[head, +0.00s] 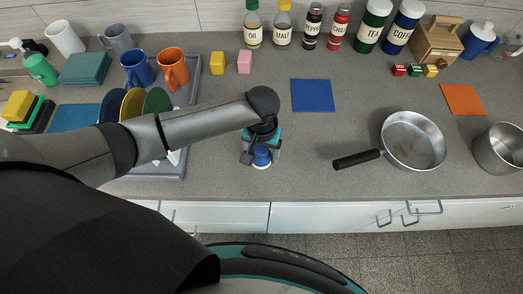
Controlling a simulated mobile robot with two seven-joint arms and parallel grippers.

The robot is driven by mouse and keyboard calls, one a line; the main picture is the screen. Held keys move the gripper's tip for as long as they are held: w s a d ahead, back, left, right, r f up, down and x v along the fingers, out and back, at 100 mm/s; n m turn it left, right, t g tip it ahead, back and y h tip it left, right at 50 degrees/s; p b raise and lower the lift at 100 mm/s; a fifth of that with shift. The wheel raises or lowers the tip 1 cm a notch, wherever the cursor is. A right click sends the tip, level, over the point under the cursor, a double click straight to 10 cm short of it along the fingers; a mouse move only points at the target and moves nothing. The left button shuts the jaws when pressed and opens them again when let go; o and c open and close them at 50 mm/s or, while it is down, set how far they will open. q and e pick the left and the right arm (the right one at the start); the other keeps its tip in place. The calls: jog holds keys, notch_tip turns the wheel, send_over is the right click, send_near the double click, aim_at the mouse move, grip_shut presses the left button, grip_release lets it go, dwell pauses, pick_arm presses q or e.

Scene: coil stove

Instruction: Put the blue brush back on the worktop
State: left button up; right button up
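The blue brush (262,157), with a pale underside, is upright at the front part of the grey worktop (310,160). My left gripper (262,160) points down over it, with one dark finger on each side of the blue part. The gripper hides the top of the brush. I cannot tell whether the fingers press on it, or whether its underside touches the worktop. My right gripper is not in view.
A pan (413,140) stands to the right, its black handle (356,160) pointing left, with a pot (500,148) beyond. A blue mat (313,95) lies behind the brush. A grey tray (178,172) with plates and mugs is left. Worktop around the brush is clear.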

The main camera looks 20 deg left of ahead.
aim_at(262, 148)
pick_arm(q)
jog(key=shift+o, duration=0.9)
jog(key=shift+r, duration=0.1)
notch_tip(262, 148, up, 11)
jog(key=shift+r+p, duration=0.2)
jog(key=shift+p, duration=0.75)
jog(key=shift+r, duration=0.4)
